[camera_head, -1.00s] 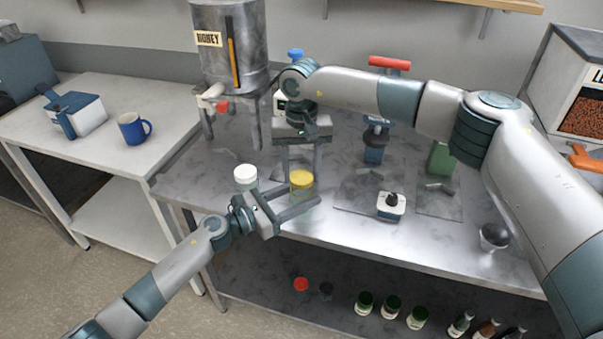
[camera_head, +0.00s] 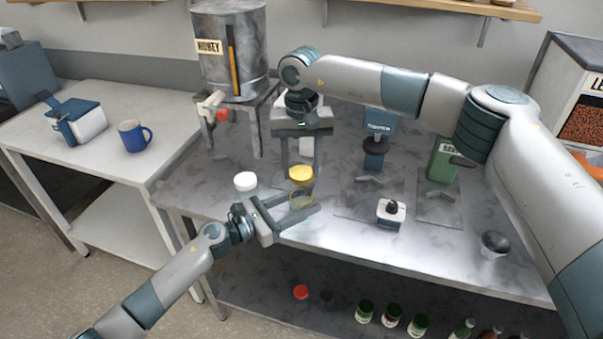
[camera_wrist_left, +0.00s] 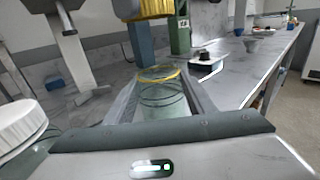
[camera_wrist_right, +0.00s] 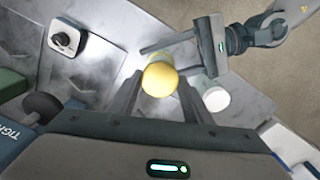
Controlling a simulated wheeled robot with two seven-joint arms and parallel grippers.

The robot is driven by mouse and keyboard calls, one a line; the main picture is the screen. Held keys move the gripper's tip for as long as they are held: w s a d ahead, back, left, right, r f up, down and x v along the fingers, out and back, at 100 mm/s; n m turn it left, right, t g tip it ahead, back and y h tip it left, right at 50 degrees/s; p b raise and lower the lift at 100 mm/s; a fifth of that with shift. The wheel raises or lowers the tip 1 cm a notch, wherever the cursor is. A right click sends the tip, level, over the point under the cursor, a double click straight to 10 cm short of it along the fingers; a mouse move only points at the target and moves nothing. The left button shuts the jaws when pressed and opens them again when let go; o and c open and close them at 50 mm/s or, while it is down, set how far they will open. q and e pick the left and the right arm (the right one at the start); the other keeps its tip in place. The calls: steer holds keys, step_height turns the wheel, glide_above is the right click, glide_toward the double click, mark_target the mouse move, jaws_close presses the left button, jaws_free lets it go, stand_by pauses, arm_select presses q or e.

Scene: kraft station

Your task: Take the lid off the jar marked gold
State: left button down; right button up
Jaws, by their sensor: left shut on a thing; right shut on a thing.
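The gold lid (camera_head: 301,173) is between the fingers of my right gripper (camera_head: 301,167), which is shut on it. The open glass jar (camera_head: 299,193) is held between the fingers of my left gripper (camera_head: 300,201), low over the bench. In the left wrist view the lid (camera_wrist_left: 155,8) hangs above the jar (camera_wrist_left: 163,95), with a clear gap between the lid and the jar's rim. Any marking on the jar is unreadable.
A white-lidded jar (camera_head: 245,181) stands just left of my left gripper. The honey dispenser (camera_head: 229,55) is behind it. A small white box with a black knob (camera_head: 391,212) stands on the bench to the right. A blue mug (camera_head: 134,136) is on the side table.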

mark_target(301, 172)
steer(key=shift+r, duration=0.2)
arm_select(q)
steer(key=c, duration=0.7)
jaws_free()
steer(key=shift+c, duration=0.2)
steer(key=shift+a, duration=0.1)
arm_select(e)
step_height(301, 172, down, 4)
steer(key=b, duration=0.3)
steer(key=shift+r+b, duration=0.1)
steer(key=shift+b, duration=0.25)
arm_select(q)
steer(key=v, duration=1.2)
steer(key=shift+w, duration=0.1)
